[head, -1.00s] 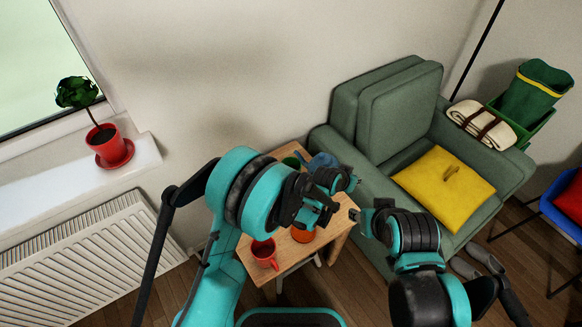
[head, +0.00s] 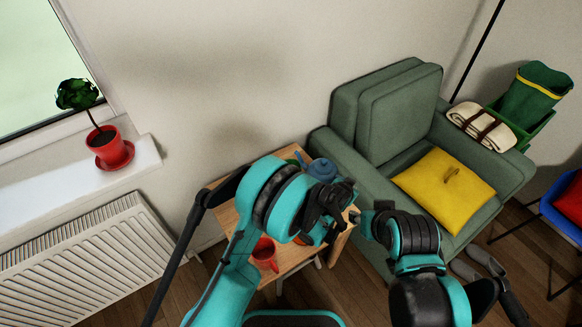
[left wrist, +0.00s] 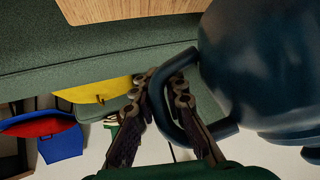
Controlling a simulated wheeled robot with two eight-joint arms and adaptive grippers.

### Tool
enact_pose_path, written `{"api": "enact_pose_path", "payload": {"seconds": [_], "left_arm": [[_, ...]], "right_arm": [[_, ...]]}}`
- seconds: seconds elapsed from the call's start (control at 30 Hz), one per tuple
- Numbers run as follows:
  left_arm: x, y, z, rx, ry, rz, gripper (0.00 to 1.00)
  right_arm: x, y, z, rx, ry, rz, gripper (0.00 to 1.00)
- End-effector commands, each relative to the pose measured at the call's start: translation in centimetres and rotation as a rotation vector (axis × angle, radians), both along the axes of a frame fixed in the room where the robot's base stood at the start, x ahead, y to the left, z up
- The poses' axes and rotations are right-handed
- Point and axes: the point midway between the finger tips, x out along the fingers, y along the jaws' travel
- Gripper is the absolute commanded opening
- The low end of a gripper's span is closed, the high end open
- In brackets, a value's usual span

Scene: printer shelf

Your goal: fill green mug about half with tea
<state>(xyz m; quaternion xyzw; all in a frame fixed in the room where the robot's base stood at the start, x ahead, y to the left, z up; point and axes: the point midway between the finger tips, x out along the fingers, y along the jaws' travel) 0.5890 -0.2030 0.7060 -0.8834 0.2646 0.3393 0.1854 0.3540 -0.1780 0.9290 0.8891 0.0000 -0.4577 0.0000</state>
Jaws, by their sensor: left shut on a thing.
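A blue teapot (head: 321,169) shows beyond my left gripper in the head view. In the left wrist view the dark blue pot (left wrist: 255,65) fills the upper right, with its looped handle (left wrist: 163,92) between the fingers of my left gripper (left wrist: 163,85). That gripper (head: 333,197) is shut on the handle.
A red mug (head: 264,252) stands at the front of the wooden table (head: 287,262). An orange item (head: 302,240) is partly hidden under my left arm. A green armchair (head: 345,170) with a yellow cushion (head: 445,190) borders the table at right. A radiator (head: 90,255) is at left.

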Motion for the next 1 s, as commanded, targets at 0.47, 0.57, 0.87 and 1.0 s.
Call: {"api": "enact_pose_path", "payload": {"seconds": [0.47,0.57,0.87,1.0], "left_arm": [[0.0,0.0,4.2,0.001,-0.003,-0.001,0.00],[0.0,0.0,4.9,0.001,-0.003,-0.001,0.00],[0.0,0.0,5.0,0.001,-0.003,-0.001,0.00],[0.0,0.0,5.0,0.001,-0.003,-0.001,0.00]], "right_arm": [[0.0,0.0,2.5,0.000,0.000,0.000,0.40],[0.0,0.0,2.9,0.000,0.000,0.000,0.40],[0.0,0.0,2.8,0.000,0.000,0.000,0.40],[0.0,0.0,2.8,0.000,0.000,0.000,0.40]]}}
